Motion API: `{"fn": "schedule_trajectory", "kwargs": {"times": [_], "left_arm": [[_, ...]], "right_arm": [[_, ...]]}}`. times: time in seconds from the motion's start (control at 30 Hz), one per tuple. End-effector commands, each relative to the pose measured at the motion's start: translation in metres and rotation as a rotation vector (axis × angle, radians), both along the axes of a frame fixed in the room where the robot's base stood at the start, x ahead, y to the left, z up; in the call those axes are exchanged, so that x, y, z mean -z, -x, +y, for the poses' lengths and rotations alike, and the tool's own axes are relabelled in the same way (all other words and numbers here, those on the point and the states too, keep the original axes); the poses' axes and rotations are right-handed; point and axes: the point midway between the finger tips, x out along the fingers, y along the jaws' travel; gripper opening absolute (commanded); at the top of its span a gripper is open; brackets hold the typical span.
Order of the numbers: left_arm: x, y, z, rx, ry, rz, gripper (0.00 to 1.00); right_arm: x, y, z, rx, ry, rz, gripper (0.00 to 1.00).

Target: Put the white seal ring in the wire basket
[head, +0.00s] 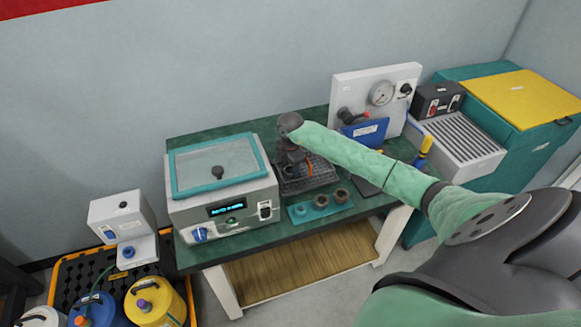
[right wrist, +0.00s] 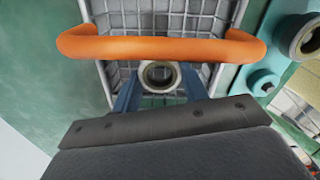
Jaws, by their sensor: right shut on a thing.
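My right gripper (head: 291,168) points down over the wire basket (head: 318,182) on the green bench; the arm hides part of the basket. In the right wrist view, the blue fingers of my right gripper (right wrist: 160,88) are shut on a pale ring, the white seal ring (right wrist: 145,76). The ring is in front of the grey wire mesh of the basket (right wrist: 205,22), close to its orange handle (right wrist: 160,47). I cannot tell whether the ring touches the basket. My left gripper is not in view.
A teal holder (head: 303,217) with several rings lies beside the basket, at its front. A lidded bath machine (head: 220,180) stands at left. A gauge panel (head: 375,95) and blue clipboard (head: 366,133) stand at the back right. The bench's front edge is close.

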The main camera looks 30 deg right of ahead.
Motion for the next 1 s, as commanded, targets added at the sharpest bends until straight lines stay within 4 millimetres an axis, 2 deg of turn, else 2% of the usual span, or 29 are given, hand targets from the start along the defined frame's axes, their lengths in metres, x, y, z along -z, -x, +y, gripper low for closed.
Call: {"fn": "schedule_trajectory", "kwargs": {"times": [0.63,0.67,0.77,0.8,1.0], "left_arm": [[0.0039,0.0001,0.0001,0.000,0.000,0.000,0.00],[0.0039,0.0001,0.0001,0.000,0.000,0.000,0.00],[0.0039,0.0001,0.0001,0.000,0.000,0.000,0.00],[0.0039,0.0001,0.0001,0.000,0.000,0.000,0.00],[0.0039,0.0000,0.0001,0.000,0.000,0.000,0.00]], "right_arm": [[0.0056,0.0000,-0.0001,0.000,0.000,0.000,0.21],[0.0056,0.0000,-0.0001,0.000,0.000,0.000,0.46],[0.0056,0.0000,-0.0001,0.000,0.000,0.000,0.65],[0.0056,0.0000,-0.0001,0.000,0.000,0.000,0.69],[0.0058,0.0001,-0.0001,0.000,0.000,0.000,0.69]]}}
